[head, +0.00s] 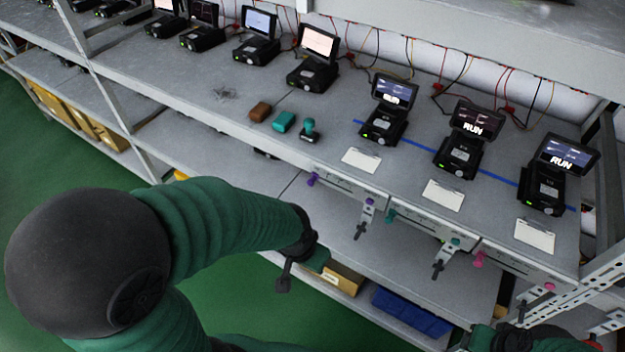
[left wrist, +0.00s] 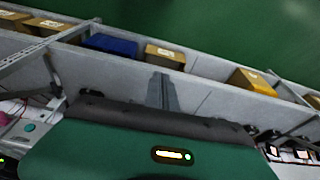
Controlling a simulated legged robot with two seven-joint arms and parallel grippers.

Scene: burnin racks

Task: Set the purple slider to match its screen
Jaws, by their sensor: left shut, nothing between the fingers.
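Grey fingers also show in the left wrist view (left wrist: 164,93). My right gripper (head: 520,340) is partly cut off at the bottom right.
A blue bin (head: 410,312) sits on the lower shelf.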

